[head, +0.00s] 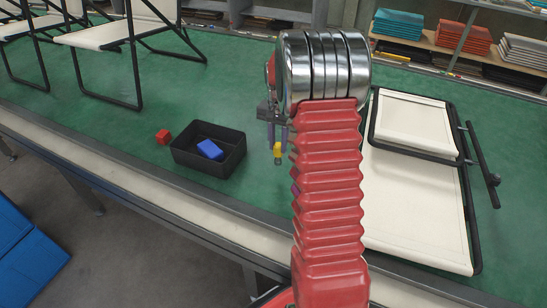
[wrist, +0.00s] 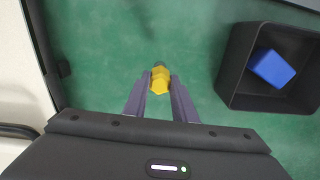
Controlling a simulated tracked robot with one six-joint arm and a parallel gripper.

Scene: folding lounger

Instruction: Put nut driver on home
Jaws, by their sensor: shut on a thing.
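My gripper (wrist: 160,90) is shut on a small yellow piece, which I take to be the nut driver (wrist: 160,80). A grey tip shows just beyond the yellow part in the wrist view. In the head view the gripper (head: 277,135) points down over the green bench, with the yellow nut driver (head: 278,150) below the fingers, to the right of a black bin. I cannot tell whether the nut driver touches the bench. No place marked as home can be made out, and my arm hides part of the bench.
The open black bin (head: 178,157) holds a blue block (head: 210,149). A red block (head: 163,136) lies left of the bin. A cream lounger with a black frame (head: 415,190) lies right of my arm. Folding chairs (head: 110,35) stand back left. Green bench is clear before the bin.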

